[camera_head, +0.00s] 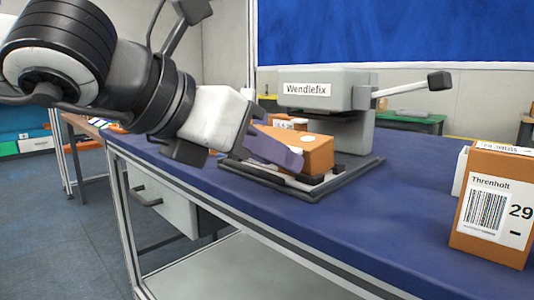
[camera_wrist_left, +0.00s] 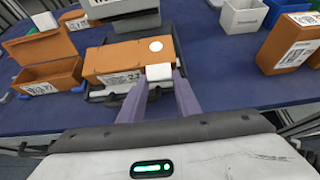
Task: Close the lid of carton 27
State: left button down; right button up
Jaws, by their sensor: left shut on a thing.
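An orange carton (camera_head: 312,158) with a round white dot on top sits in the dark-framed holder beneath the grey Wendlefix machine. In the left wrist view this carton (camera_wrist_left: 120,58) shows a front label that seems to read 27, and its top looks flat and down. My left gripper (camera_wrist_left: 160,84) has its purple fingers at the carton's near right corner, shut on a small white piece (camera_wrist_left: 159,72) there. I cannot tell whether this piece belongs to the carton. In the head view the left gripper (camera_head: 285,157) partly covers the carton's near side. My right gripper is not in view.
An orange carton with a raised lid (camera_wrist_left: 60,75) stands left in the wrist view. Carton 29 (camera_head: 497,205) stands at the right front of the blue table (camera_head: 350,235). The Wendlefix machine (camera_head: 320,90) has a lever on its right. Table between holder and carton 29 is clear.

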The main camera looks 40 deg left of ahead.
pick_arm(q)
jog(key=c, duration=1.4)
grip_release()
jog(key=shift+f, duration=0.75)
jog(key=shift+o, duration=0.6)
jog(key=shift+r, duration=0.1)
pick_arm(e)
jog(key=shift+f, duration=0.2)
pick_arm(q)
jog(key=shift+r, duration=0.1)
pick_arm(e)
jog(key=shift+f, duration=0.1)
pick_arm(q)
jog(key=shift+s+a+r, duration=0.1)
jog(key=shift+s+r, duration=0.25)
jog(key=p+v, duration=0.3)
jog(key=v, duration=0.6)
jog(key=shift+s, duration=0.2)
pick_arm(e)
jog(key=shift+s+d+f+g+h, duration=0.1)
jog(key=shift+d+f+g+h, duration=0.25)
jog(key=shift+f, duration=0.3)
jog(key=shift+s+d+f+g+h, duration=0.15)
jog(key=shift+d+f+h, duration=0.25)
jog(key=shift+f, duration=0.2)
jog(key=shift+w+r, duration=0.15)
